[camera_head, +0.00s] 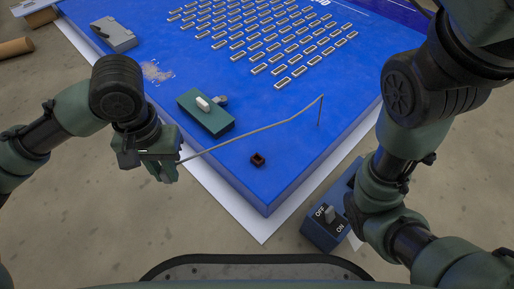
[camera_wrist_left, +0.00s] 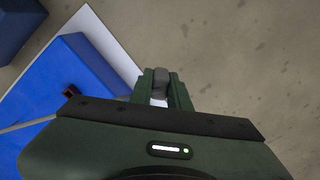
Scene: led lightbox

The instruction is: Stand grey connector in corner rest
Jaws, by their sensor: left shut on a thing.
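My left gripper (camera_head: 163,172) is off the left edge of the blue board, above the floor. In the left wrist view its fingers (camera_wrist_left: 162,90) are shut on the grey connector (camera_wrist_left: 161,78), which has a white part below it. In the head view the gripper hides most of the connector. A thin grey cable (camera_head: 240,140) runs from the gripper across the board to a thin post. The corner rest, a small dark open square holder (camera_head: 258,159), sits near the board's front corner, right of my gripper. It also shows in the left wrist view (camera_wrist_left: 70,90). My right gripper is out of view.
Rows of small LED modules (camera_head: 262,45) fill the board's back. A blue OFF/ON switch box (camera_head: 322,232) lies at front right, near my right arm. A grey box (camera_head: 113,35) is at back left.

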